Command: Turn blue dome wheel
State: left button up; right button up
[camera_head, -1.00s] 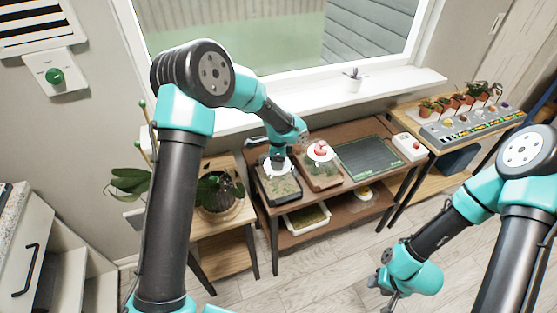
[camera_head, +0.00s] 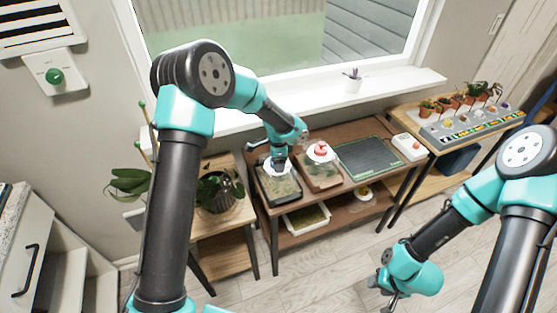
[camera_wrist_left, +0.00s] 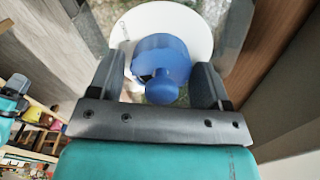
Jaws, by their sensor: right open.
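The blue wheel (camera_wrist_left: 160,62), with a round blue knob, sits on a white disc-like dome top (camera_wrist_left: 203,32) in the left wrist view. My left gripper (camera_wrist_left: 160,85) has one finger on each side of the wheel; a thin gap shows at the left finger, and I cannot tell whether the fingers press on it. In the head view my left gripper (camera_head: 279,158) reaches down over the left tray (camera_head: 281,193) on the table and hides the wheel. My right gripper (camera_head: 384,292) hangs low at the right, open and empty, away from the table.
A dome with a red top (camera_head: 320,149) stands close right of the left gripper. A green mat (camera_head: 368,158) and a white box with a red button (camera_head: 408,147) lie farther right. A potted plant (camera_head: 217,195) stands left. A yellow-topped item (camera_head: 364,192) sits on the lower shelf.

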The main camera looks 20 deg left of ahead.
pick_arm(q)
jog(key=shift+o, duration=0.8)
jog(key=shift+r, duration=0.1)
notch_tip(320, 180, up, 17)
